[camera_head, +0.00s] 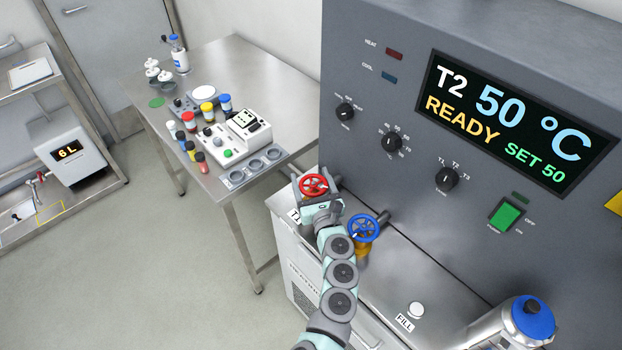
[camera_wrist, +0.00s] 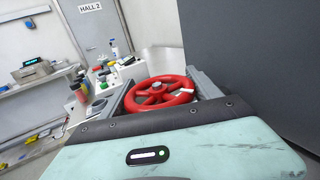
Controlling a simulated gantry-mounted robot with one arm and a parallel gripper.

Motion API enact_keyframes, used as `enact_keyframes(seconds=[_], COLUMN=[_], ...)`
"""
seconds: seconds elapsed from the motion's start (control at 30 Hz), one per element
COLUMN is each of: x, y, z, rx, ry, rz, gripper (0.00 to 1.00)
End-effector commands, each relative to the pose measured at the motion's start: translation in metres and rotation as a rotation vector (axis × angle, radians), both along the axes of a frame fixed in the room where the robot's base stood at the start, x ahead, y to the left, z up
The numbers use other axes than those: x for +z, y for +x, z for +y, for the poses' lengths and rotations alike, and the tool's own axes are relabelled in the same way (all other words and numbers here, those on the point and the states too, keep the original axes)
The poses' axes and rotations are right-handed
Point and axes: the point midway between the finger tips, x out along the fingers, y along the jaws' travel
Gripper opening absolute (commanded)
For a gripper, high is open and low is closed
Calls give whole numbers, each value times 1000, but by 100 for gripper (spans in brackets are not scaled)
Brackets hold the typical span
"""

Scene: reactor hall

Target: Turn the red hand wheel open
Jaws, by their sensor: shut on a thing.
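The red hand wheel (camera_head: 313,185) sits at the left end of the cabinet top, next to the grey control panel. It also shows in the wrist view (camera_wrist: 160,94), lying between the two grey fingers of my gripper (camera_wrist: 160,88). The fingers are shut on the wheel's rim from both sides. In the head view my gripper (camera_head: 315,190) is at the wheel, and my arm hides the wheel's lower part and stem. A white mark shows on the right of the rim in the wrist view.
A blue hand wheel (camera_head: 363,228) stands close to the right of my arm. The grey panel (camera_head: 400,120) rises directly behind, its display reading T2 50 °C, READY, SET 50. A steel table (camera_head: 250,70) with bottles and jars is at the left. A blue-lidded vessel (camera_head: 532,318) stands at lower right.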

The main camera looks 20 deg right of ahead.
Motion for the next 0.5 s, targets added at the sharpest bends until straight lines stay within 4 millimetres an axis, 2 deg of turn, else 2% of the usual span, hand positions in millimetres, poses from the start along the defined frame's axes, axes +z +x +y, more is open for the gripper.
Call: enact_keyframes(seconds=[0.03, 0.07, 0.3, 0.5], x=[-4, -4, -2, -2], y=[0, 0, 0, 0], z=[1, 1, 1, 0], rx=[1, 1, 0, -1], ry=[0, 0, 0, 0], rz=[6, 6, 4, 3], gripper=[32, 73, 93, 94])
